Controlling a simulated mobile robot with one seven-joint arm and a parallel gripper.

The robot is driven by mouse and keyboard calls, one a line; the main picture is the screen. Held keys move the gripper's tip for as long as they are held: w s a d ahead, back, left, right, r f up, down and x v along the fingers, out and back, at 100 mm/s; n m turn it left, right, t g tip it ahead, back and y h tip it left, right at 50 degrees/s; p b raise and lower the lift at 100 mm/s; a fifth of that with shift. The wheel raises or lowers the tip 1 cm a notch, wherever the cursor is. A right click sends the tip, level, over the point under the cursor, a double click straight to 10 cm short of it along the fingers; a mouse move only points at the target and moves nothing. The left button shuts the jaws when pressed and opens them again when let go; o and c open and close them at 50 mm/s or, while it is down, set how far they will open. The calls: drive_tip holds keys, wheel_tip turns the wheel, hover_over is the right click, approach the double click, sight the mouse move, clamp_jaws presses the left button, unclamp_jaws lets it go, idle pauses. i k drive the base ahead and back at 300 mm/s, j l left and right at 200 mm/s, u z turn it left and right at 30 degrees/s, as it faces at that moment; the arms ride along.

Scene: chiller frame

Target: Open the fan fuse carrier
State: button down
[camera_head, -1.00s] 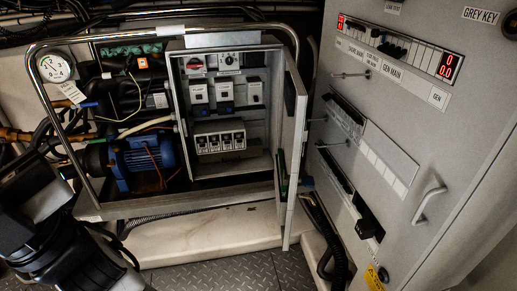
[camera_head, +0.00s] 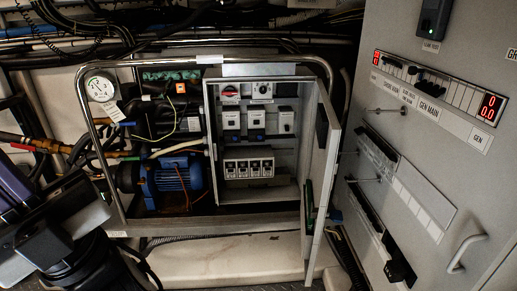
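An open grey electrical box (camera_head: 211,150) stands inside a tubular metal frame, its door (camera_head: 318,170) swung out to the right. The labels are too small to read, so I cannot tell which part is the fan fuse carrier. My dark arm and what seems to be my gripper (camera_head: 95,262) are at the lower left, apart from the box. The fingertips cannot be made out.
A blue motor (camera_head: 172,180), hoses and a round gauge (camera_head: 100,89) lie left of the box. The chrome frame tube (camera_head: 200,60) arches over it. A tall grey panel (camera_head: 440,130) with a handle (camera_head: 465,253) stands to the right, close to the open door.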

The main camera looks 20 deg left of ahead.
sight(254, 170)
drive_tip(key=i+j+z, duration=0.15)
drive_tip(key=j, duration=0.25)
drive_tip(key=i+j+z, duration=0.15)
drive_tip(key=j, duration=0.25)
drive_tip(key=j+z, duration=0.15)
drive_tip(key=j, duration=0.25)
